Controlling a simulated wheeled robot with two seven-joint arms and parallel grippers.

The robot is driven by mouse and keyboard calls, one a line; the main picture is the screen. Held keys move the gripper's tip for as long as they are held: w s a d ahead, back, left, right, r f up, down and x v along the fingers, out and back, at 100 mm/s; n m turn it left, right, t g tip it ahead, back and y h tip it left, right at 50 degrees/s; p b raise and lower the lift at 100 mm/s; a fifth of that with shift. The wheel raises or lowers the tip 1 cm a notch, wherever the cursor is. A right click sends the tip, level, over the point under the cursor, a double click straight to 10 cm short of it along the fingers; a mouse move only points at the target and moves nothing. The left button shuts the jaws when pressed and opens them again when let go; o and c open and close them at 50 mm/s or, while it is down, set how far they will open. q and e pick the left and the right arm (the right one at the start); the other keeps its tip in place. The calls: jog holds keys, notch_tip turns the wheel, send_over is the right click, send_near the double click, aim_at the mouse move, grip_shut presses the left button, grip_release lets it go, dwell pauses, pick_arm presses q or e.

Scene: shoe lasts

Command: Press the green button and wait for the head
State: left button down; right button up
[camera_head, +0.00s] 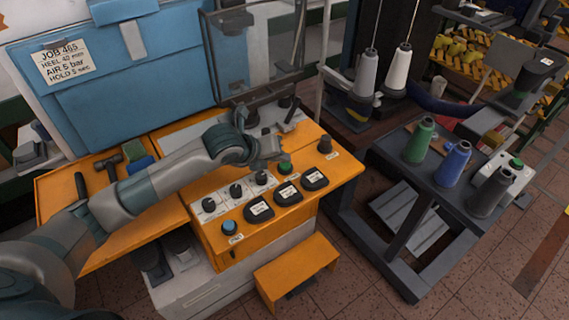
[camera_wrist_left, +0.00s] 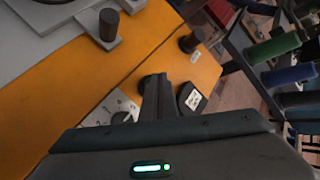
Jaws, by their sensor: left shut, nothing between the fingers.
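The green button (camera_head: 285,167) sits on the orange console (camera_head: 342,172), near its right end and behind the dark labelled pads. My left gripper (camera_head: 278,152) is shut and empty, just above and behind the button in the head view; I cannot tell if it touches it. The machine's head is partly hidden behind the clear guard (camera_head: 255,50) and my arm. My right gripper is not in view.
A dark knob (camera_head: 325,144) stands right of the button. A blue button (camera_head: 229,228) is at the console's front left, with small dials (camera_head: 236,191) behind it. A side table (camera_head: 385,150) at the right holds thread cones and a box with another green button (camera_head: 516,162).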

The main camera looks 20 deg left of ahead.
aim_at(287, 167)
pick_arm(q)
jog(key=shift+s+a+f+b, duration=0.1)
jog(key=shift+a+f+b, duration=0.2)
jog(key=shift+f+b, duration=0.25)
jog(key=shift+s+a+f+b, duration=0.1)
jog(key=shift+a+f+b, duration=0.25)
jog(key=shift+f, duration=0.25)
dwell(0.9)
jog(key=shift+d, duration=0.15)
jog(key=shift+w+d+r, duration=0.25)
jog(key=shift+d+r, duration=0.4)
jog(key=shift+d, duration=0.1)
jog(key=shift+w+d+r+p, duration=0.1)
jog(key=shift+d+r+p, duration=0.15)
jog(key=shift+r+p, duration=0.55)
jog(key=shift+w+d+r+p, duration=0.1)
jog(key=shift+d+r+p, duration=0.3)
jog(key=shift+r, duration=0.7)
jog(key=shift+a+r+p, duration=0.15)
jog(key=shift+r+p, duration=0.35)
jog(key=shift+r, duration=0.2)
jog(key=shift+s+r, duration=0.1)
jog(key=shift+r, duration=0.1)
